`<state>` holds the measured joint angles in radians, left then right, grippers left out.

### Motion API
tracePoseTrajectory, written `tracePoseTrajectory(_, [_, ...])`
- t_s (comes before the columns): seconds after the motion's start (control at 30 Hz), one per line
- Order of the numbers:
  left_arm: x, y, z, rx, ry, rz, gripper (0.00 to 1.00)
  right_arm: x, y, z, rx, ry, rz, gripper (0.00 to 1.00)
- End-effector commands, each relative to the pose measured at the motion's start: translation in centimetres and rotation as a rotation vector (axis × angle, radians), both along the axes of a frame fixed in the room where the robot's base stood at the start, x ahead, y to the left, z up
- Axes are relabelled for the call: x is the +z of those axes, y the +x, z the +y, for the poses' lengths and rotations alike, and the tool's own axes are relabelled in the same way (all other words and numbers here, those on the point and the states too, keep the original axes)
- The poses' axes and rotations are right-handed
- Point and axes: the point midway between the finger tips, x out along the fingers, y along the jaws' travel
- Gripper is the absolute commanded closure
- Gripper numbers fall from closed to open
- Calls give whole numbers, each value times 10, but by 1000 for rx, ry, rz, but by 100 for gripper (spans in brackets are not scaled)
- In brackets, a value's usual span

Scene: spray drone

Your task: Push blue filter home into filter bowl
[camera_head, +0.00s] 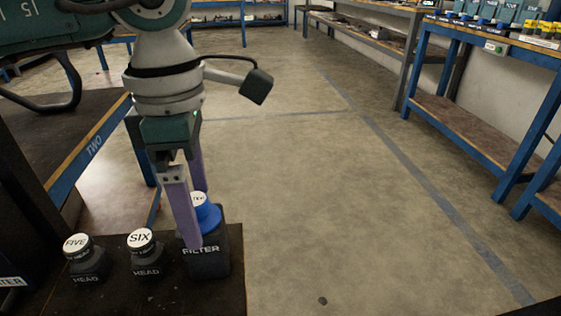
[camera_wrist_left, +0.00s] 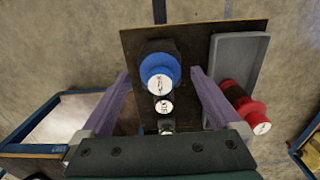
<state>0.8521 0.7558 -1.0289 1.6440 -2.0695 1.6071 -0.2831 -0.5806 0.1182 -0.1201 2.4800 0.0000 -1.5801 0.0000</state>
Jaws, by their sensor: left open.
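The blue filter (camera_head: 210,216), with a white round label on top, stands in the dark filter bowl (camera_head: 210,262) marked FILTER. In the left wrist view the blue filter (camera_wrist_left: 158,68) shows from above, with part of the dark bowl (camera_wrist_left: 160,46) beyond it. How deep it sits is hard to tell. My left gripper (camera_head: 198,217) points down over it with its purple fingers apart. One finger is on the near side of the filter and the other is behind, partly hidden. Contact with the filter cannot be told. My right gripper is out of view.
Two dark heads with white caps, FIVE (camera_head: 77,243) and SIX (camera_head: 140,240), stand left of the bowl. In the left wrist view a grey tray (camera_wrist_left: 237,55) and a red part (camera_wrist_left: 250,112) lie to the right. Open floor lies right of the board.

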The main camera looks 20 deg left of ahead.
Motion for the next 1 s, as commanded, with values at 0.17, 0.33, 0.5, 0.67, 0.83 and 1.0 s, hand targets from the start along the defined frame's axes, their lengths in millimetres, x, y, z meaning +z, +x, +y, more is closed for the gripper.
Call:
tracePoseTrajectory(0.17, [0,0,0,0,0,0,3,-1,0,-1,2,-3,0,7])
tracePoseTrajectory(0.33, [0,0,0,0,0,0,3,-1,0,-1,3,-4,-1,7])
tracePoseTrajectory(0.5, [0,0,0,0,0,0,3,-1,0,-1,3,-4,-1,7])
tracePoseTrajectory(0.67, [0,0,0,0,-1,1,3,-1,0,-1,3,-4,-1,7])
tracePoseTrajectory(0.83, [0,0,0,0,-1,1,10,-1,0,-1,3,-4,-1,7])
tracePoseTrajectory(1.0, [0,0,0,0,0,0,30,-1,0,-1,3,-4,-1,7])
